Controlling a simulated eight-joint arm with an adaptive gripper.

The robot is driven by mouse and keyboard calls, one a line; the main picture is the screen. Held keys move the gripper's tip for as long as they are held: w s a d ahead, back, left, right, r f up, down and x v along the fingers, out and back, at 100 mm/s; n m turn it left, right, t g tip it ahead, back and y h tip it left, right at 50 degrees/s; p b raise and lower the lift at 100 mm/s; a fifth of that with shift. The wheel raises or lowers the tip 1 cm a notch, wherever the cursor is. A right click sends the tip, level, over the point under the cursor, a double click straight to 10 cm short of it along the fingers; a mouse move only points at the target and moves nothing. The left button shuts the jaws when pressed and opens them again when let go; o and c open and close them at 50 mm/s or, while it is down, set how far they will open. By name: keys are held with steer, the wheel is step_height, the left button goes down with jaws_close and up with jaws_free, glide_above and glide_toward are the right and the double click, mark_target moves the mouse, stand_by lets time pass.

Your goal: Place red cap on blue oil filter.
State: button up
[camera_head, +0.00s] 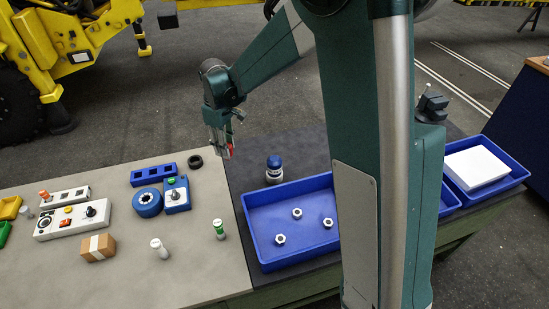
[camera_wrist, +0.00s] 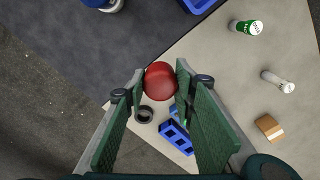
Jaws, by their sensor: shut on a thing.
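My gripper (camera_head: 224,143) hangs above the table near the border between its light and dark parts. It is shut on the red cap (camera_head: 230,149), which shows as a round red shape (camera_wrist: 160,83) between the fingertips (camera_wrist: 160,73) in the wrist view. The blue oil filter (camera_head: 274,167), with a blue upper part and a pale lower part, stands upright on the dark surface, to the right of and below my gripper in the head view. It is partly cut off at the top edge of the wrist view (camera_wrist: 108,5). The cap and filter are apart.
A blue tray (camera_head: 262,258) with several nuts is just in front of the filter. A black ring (camera_head: 195,162), a blue slotted block (camera_head: 153,174), a blue ring (camera_head: 147,203), a green-and-white cylinder (camera_head: 219,229) and a cardboard box (camera_head: 97,247) are on the light table.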

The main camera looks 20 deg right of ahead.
step_height(320, 180, up, 4)
steer(key=p, duration=0.2)
glide_above(275, 158)
steer(key=shift+a+m, duration=0.1)
steer(key=shift+m, duration=0.2)
steer(key=shift+f, duration=0.1)
steer(key=shift+f, duration=2.9)
steer(key=shift+f, duration=0.1)
steer(key=shift+f, duration=1.95)
steer(key=shift+f, duration=0.2)
steer(key=o, duration=0.9)
